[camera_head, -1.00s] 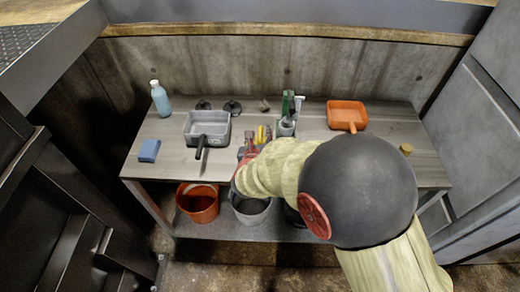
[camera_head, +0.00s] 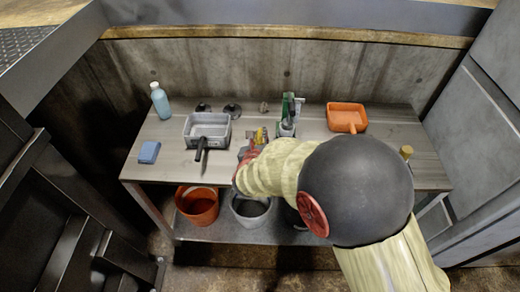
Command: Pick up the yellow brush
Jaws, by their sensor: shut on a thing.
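The yellow brush (camera_head: 262,135) shows only as a small yellow piece above the middle of the metal table. My gripper (camera_head: 252,143) is around its near end and shut on it. My own arm comes in from the lower right and hides most of the gripper and the rest of the brush. I cannot tell whether the brush touches the tabletop.
Buckets, one orange (camera_head: 198,205), stand below. A wall is behind.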

